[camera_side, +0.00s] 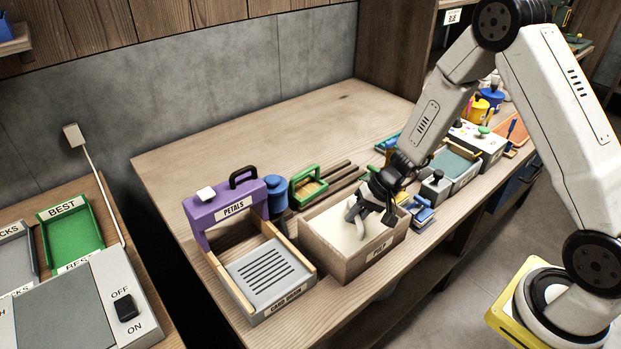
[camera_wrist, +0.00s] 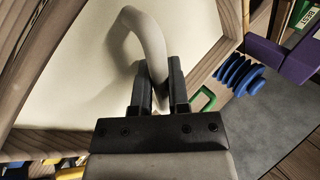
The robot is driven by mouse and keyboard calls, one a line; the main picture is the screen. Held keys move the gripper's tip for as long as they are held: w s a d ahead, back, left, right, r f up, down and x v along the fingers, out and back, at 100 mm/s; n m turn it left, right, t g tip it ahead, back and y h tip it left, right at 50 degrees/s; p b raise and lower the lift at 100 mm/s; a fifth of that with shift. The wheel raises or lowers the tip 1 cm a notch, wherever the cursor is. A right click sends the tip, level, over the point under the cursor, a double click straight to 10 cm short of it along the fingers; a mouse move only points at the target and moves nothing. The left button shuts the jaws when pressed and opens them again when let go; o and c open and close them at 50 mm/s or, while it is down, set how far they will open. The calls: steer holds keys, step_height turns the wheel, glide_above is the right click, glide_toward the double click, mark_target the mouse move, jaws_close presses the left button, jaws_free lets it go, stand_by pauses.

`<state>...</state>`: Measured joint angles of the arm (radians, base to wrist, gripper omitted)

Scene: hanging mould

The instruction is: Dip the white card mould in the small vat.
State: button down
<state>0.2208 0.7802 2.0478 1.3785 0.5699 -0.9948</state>
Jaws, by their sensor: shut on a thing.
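The small wooden vat labelled PULP (camera_side: 338,268) stands at the table's front edge, filled with a creamy white surface. My gripper (camera_side: 366,208) is over the vat, pointing down, shut on the pale curved handle of the white card mould (camera_side: 352,214). In the wrist view the handle (camera_wrist: 150,38) arches up between the two dark fingertips (camera_wrist: 162,75). Only the handle shows clearly; I cannot tell the mould's plate from the pale pulp around it. The vat's wooden rim (camera_wrist: 208,62) also shows in the wrist view.
A purple PETALS frame (camera_side: 212,214), blue round item (camera_side: 277,195) and green-handled mould (camera_side: 309,180) stand close behind. Tools and boxes crowd the right. The table's back left is clear.

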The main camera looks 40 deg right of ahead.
steer(key=shift+r, duration=0.15)
steer(key=shift+r, duration=4)
steer(key=shift+a, duration=0.1)
